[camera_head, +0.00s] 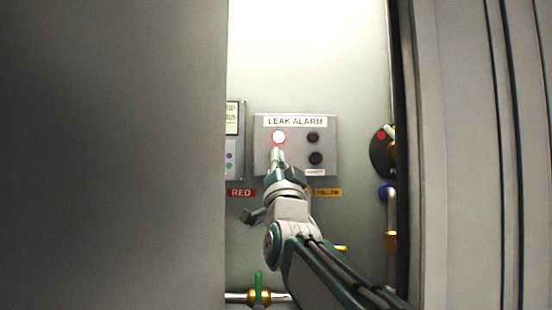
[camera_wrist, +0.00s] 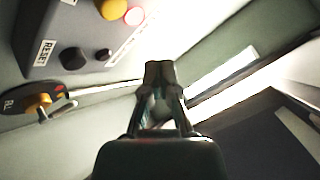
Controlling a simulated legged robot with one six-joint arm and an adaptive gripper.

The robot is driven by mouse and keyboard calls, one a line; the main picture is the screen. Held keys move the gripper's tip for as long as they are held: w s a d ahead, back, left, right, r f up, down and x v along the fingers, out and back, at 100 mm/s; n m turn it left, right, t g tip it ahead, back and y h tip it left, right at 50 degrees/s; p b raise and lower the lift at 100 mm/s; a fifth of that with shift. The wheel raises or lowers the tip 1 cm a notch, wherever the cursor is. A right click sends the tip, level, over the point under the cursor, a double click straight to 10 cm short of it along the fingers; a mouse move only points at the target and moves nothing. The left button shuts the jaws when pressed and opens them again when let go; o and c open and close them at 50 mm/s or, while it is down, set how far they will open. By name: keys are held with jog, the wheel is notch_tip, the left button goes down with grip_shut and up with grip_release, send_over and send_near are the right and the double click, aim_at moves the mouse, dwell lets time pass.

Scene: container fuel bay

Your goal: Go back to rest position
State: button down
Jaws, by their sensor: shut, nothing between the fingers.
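My gripper (camera_head: 277,153) is shut and empty, its fingertips appearing just below the lit white button with a red rim (camera_head: 278,137) on the grey LEAK ALARM panel (camera_head: 297,173). I cannot tell from the head view whether they touch the panel. In the wrist view my gripper (camera_wrist: 160,72) points away from the camera with its fingers together. The panel (camera_wrist: 40,25) lies at the upper left there, apart from the fingertips, with a yellow button (camera_wrist: 113,9), the lit button (camera_wrist: 134,16) and dark knobs (camera_wrist: 75,58). My gripper hides the yellow button in the head view.
A display unit (camera_head: 233,140) is left of the panel. A round dark fitting (camera_head: 381,152) and a pipe with a blue part (camera_head: 391,215) are at the right. A green-handled valve (camera_head: 259,290) is low down. Large grey door panels (camera_head: 110,150) (camera_head: 455,150) flank the opening.

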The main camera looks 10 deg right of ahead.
dwell(0.4)
jog(key=s+f+n+g+y, duration=0.25)
jog(key=s+f+g, duration=0.3)
jog(key=f, duration=0.85)
jog(key=s+f+n+g+y, duration=0.1)
jog(key=s+f+n+g, duration=0.45)
jog(key=f, duration=0.75)
jog(key=s+f+g+h, duration=0.1)
jog(key=s+f+g, duration=0.9)
jog(key=s+f, duration=0.8)
notch_tip(320, 180, down, 4)
jog(key=shift+d+f, duration=0.1)
jog(key=shift+d, duration=0.15)
